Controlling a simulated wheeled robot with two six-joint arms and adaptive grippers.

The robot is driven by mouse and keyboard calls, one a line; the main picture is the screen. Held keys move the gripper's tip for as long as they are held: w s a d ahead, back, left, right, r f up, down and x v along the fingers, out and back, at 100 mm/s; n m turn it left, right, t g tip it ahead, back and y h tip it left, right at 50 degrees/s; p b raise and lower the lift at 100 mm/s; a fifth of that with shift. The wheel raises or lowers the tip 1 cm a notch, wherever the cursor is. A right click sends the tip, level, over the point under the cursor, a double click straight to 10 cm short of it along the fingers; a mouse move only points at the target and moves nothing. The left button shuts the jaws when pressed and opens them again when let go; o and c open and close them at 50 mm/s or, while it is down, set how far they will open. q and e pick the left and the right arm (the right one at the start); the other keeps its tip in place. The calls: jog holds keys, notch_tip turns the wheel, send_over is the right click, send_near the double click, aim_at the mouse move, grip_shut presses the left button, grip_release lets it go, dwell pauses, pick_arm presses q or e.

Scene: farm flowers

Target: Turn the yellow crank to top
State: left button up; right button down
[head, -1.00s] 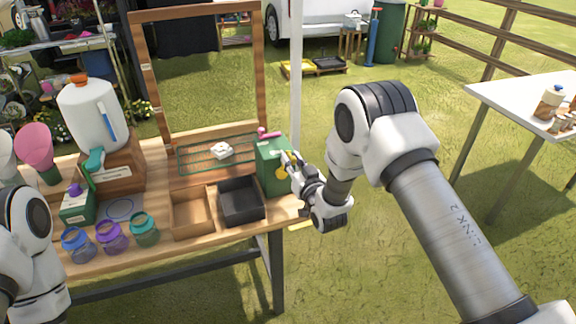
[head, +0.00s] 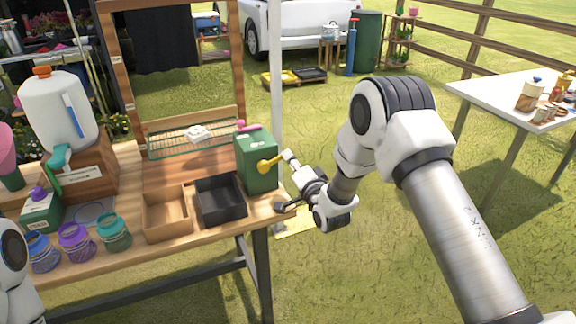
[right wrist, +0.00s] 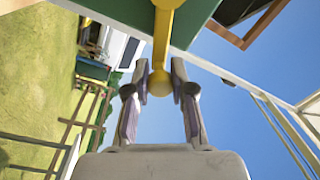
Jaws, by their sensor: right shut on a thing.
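The yellow crank (head: 268,163) is on the side of a green box (head: 256,150) at the table's right end. In the head view its arm points right and slightly up. In the right wrist view the crank (right wrist: 162,40) comes down from the green box (right wrist: 192,22), its round knob between my fingers. My right gripper (head: 289,157) is at the crank's outer end; in the right wrist view the gripper (right wrist: 159,82) is shut on the knob, a finger on each side. My left gripper is not in view; only part of my left arm shows at lower left.
A black tray (head: 219,212) and a wooden tray (head: 165,229) lie left of the green box. A pink handle (head: 250,127) is on top of the box. Several jars, including a teal one (head: 114,237), stand further left. A white post (head: 276,75) rises behind the box.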

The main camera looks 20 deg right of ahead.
jog(key=shift+d+f+m+b, duration=0.15)
jog(key=shift+f+m+b, duration=0.75)
jog(key=shift+m, duration=0.35)
jog(key=shift+d+f+m+b, duration=0.1)
jog(key=shift+f+m+b, duration=0.6)
jog(key=shift+m+b, duration=0.4)
jog(key=shift+m, duration=0.25)
jog(key=c, duration=1)
grip_release()
jog(key=s, duration=1.2)
jog(key=shift+d+f, duration=0.15)
jog(key=shift+f, duration=0.25)
